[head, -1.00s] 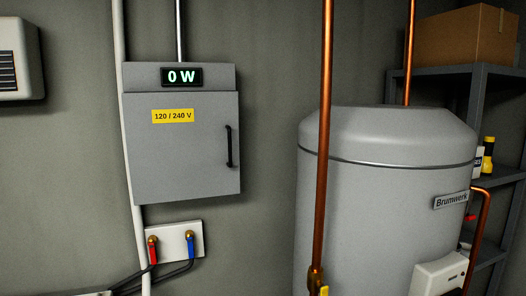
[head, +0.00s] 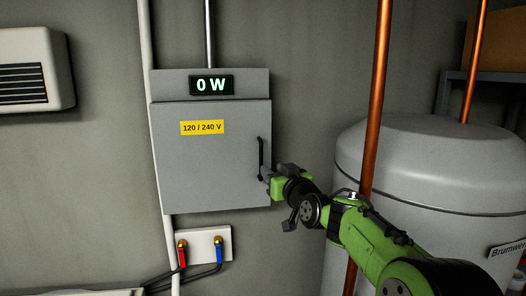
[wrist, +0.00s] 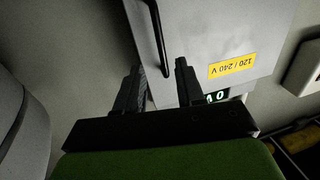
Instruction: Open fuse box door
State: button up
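The grey fuse box door (head: 205,170) is closed, with a yellow 120 / 240 V label (head: 202,127). Its black vertical handle (head: 261,158) is near the door's right edge. My gripper (head: 269,179) is at the lower right of the handle, in front of the door edge. In the wrist view my gripper (wrist: 159,68) is open, its two dark fingers apart. There the handle (wrist: 158,38) runs down between the fingertips, with no finger clearly touching it. The label (wrist: 232,67) appears upside down there. The exact depth gap to the handle cannot be told.
A copper pipe (head: 376,100) stands right of the box, with my arm passing in front of it. A large grey tank (head: 430,160) is behind. A white panel with red and blue plugs (head: 202,246) is below the box.

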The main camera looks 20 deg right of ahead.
aim_at(262, 161)
jog(key=w+p, duration=0.1)
jog(key=w, duration=0.1)
jog(key=w+p, duration=0.4)
jog(key=w, duration=0.1)
jog(key=shift+w+r, duration=0.1)
jog(key=shift+r, duration=0.2)
jog(key=shift+w+f, duration=0.15)
jog(key=shift+w, duration=0.1)
jog(key=shift+a, duration=0.1)
jog(key=shift+f, duration=0.1)
grip_shut()
